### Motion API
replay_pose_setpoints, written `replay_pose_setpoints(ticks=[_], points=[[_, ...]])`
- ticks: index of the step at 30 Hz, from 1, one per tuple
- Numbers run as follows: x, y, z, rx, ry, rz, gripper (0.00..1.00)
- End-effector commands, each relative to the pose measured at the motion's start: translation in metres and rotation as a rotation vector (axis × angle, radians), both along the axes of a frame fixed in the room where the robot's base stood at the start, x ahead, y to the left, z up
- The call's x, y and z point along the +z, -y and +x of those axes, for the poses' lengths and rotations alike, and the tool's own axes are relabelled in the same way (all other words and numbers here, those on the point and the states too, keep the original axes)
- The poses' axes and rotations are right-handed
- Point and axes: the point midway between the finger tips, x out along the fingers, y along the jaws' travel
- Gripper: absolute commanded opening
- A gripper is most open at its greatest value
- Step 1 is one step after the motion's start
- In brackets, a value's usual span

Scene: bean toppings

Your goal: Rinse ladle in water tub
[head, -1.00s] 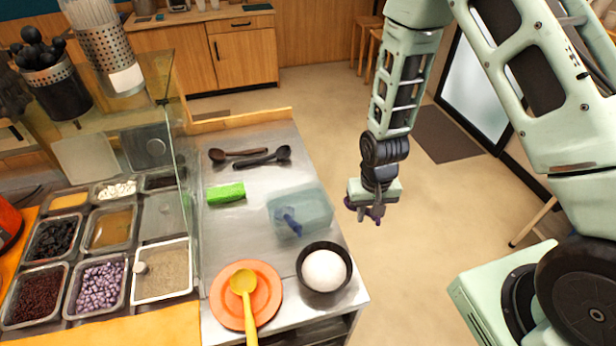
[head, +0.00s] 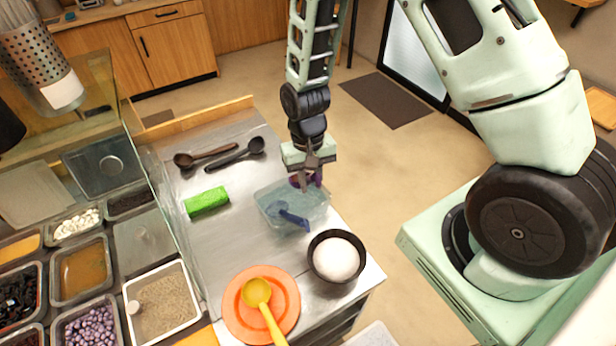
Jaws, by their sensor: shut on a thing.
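The water tub (head: 268,204) is a clear, bluish box on the steel counter, with a blue ladle (head: 291,216) lying in it. My gripper (head: 312,182) is above the tub's far right edge, pointing down. It is shut on a small dark purple thing (head: 295,181), seemingly the ladle, mostly hidden by the fingers. I cannot tell whether the purple thing touches the water.
A green sponge (head: 206,202) and two dark ladles (head: 237,154) lie left. A glass guard (head: 150,180) borders the topping trays.

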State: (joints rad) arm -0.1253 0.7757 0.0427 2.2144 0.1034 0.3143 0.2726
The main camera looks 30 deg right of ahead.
Motion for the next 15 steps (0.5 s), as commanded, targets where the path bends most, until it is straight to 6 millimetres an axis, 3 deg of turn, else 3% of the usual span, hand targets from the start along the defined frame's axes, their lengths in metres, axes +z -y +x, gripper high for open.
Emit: replay_pose_setpoints(ticks=[1,15], points=[[-0.012,0.000,0.001,-0.001,-0.006,0.001,0.00],[-0.070,0.000,0.002,0.003,-0.036,0.007,0.00]])
